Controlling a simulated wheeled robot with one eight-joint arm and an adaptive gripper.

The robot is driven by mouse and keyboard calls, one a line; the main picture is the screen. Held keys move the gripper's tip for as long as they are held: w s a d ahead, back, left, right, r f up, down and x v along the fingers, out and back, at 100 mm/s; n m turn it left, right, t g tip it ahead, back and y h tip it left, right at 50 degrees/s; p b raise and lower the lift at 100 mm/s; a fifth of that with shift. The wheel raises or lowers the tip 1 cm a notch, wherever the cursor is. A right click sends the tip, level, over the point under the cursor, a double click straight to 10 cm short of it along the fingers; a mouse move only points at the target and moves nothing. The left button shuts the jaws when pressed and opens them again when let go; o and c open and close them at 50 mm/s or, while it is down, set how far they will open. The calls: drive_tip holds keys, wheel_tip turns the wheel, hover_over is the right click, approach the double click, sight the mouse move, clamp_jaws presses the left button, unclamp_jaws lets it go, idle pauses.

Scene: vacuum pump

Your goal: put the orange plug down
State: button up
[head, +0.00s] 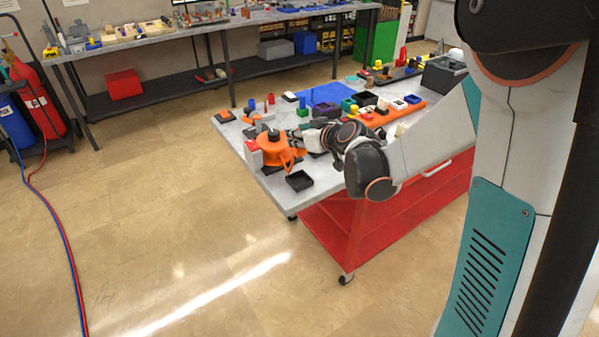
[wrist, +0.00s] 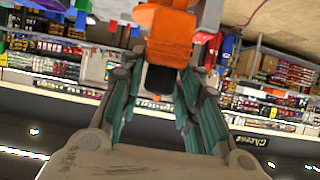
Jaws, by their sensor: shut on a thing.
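In the wrist view an orange plug (wrist: 170,38), with a dark end toward me, sits between the two fingers of my gripper (wrist: 168,72). My gripper is shut on it. In the head view my gripper (head: 302,138) reaches left over the near-left part of the table, close beside an orange rounded body (head: 272,153) with a dark top. I cannot tell the plug apart from that orange body in the head view. Whether the plug touches anything below is hidden.
The grey table (head: 262,184) has a red base. A black open tray (head: 299,181) lies at its near edge. Several small coloured blocks and a blue mat (head: 322,94) lie behind my gripper. An orange strip (head: 390,120) runs along the right. Floor is free to the left.

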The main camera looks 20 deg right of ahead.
wheel_tip(320, 180, down, 11)
drive_tip(key=b, duration=0.3)
drive_tip(key=shift+b, duration=0.3)
drive_tip(key=shift+f, duration=0.2)
drive_tip(key=o, duration=1.1)
drive_tip(key=shift+r, duration=0.15)
drive_tip(key=shift+s+d+r, duration=0.1)
drive_tip(key=shift+s+r, duration=0.1)
drive_tip(key=p+v, duration=0.3)
drive_tip(key=v, duration=0.8)
drive_tip(key=shift+s, duration=0.25)
